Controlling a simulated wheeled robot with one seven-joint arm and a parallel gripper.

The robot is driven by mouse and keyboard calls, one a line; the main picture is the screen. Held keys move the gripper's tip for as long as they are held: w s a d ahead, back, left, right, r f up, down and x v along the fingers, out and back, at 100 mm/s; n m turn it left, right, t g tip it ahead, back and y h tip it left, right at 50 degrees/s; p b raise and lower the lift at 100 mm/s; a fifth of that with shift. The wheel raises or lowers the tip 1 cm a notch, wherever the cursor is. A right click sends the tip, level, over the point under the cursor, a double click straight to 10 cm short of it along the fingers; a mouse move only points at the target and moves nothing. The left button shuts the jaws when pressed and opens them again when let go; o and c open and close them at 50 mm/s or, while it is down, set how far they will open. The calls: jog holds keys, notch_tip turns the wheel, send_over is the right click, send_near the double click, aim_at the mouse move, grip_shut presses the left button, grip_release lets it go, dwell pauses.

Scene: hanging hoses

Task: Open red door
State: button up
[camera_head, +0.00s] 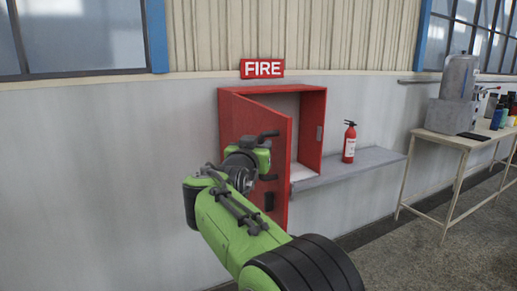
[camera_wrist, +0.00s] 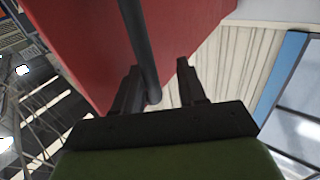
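The red door (camera_head: 284,150) belongs to a red wall cabinet (camera_head: 312,95) and stands partly open, its free edge swung out from the wall. The pale cabinet interior shows to its right. My gripper (camera_head: 268,138) is in front of the door and hides part of it. In the wrist view, the fingers of my gripper (camera_wrist: 158,85) are apart. A dark bar, apparently the door's handle (camera_wrist: 140,40), runs between them, closer to the left finger. A gap shows between the bar and the right finger. Whether the bar touches the left finger I cannot tell.
A red fire extinguisher (camera_head: 349,142) stands on a grey ledge (camera_head: 365,165) right of the cabinet. A FIRE sign (camera_head: 262,68) hangs above. A table (camera_head: 455,140) with a metal container and bottles is at the right. The wall left of the cabinet is clear.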

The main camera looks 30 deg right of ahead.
jog(key=shift+f, duration=0.2)
jog(key=v, duration=1.5)
jog(key=shift+s+a+b, duration=0.25)
jog(key=shift+s+b, duration=0.05)
jog(key=shift+r, duration=0.15)
jog(key=s+a+f+n+g+y, duration=0.25)
jog(key=s+f+y, duration=0.25)
jog(key=s+f, duration=0.25)
jog(key=s+a+f+n+g+y, duration=0.2)
jog(key=s+a+f+n+y, duration=0.2)
jog(key=s+f, duration=0.3)
jog(key=s+a+f+n+g+y, duration=0.2)
jog(key=s+a+f+n+y, duration=0.25)
jog(key=f, duration=0.45)
notch_tip(320, 180, up, 14)
jog(key=s+m+p, duration=0.1)
jog(key=p, duration=1.3)
jog(key=shift+s+d, duration=0.4)
